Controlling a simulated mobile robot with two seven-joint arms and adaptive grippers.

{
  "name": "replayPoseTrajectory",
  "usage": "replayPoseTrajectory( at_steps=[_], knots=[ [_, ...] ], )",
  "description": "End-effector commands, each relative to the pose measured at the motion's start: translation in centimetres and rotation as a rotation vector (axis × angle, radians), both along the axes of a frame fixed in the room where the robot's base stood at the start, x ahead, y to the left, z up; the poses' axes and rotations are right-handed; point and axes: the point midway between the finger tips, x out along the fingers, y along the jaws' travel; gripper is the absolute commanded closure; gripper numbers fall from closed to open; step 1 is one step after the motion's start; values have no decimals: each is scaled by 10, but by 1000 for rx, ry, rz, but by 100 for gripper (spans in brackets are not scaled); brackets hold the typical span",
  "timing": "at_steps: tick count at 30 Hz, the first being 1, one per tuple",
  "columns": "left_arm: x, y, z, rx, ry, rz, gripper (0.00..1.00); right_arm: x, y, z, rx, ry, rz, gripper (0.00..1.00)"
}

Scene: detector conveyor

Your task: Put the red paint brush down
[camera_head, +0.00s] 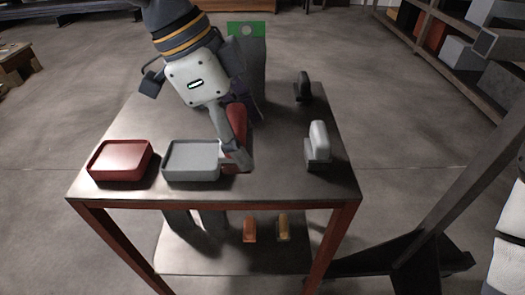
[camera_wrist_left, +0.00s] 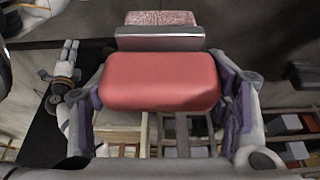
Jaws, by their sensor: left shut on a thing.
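The red paint brush (camera_head: 237,121) is in my left gripper (camera_head: 234,132), over the table (camera_head: 272,160) just right of the grey tray. In the left wrist view, the brush's wide red handle (camera_wrist_left: 160,82) lies between the two fingers of the left gripper (camera_wrist_left: 160,105). Its metal band (camera_wrist_left: 160,38) and pale red bristles (camera_wrist_left: 160,18) point away from the gripper. The fingers are shut on the handle. The arm hides part of the brush in the head view, and I cannot tell whether it touches the table. My right gripper is not in view.
A red tray (camera_head: 120,178) and a grey tray (camera_head: 192,175) stand at the table's front left. A light grey handled tool (camera_head: 318,146) and a dark one (camera_head: 303,88) stand on the right.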

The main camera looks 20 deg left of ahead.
Motion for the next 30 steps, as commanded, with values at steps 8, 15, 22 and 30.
replayPoseTrajectory(
  at_steps=[8,15,22,30],
  knots=[
    [78,-6,-63,-2,21,0,52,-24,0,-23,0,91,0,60],
    [100,-7,-83,-2,7,-2,52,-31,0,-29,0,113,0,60],
    [105,-8,-111,-2,-1,-2,56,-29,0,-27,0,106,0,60],
    [105,-7,-111,-1,0,-1,10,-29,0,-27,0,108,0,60]
  ],
)
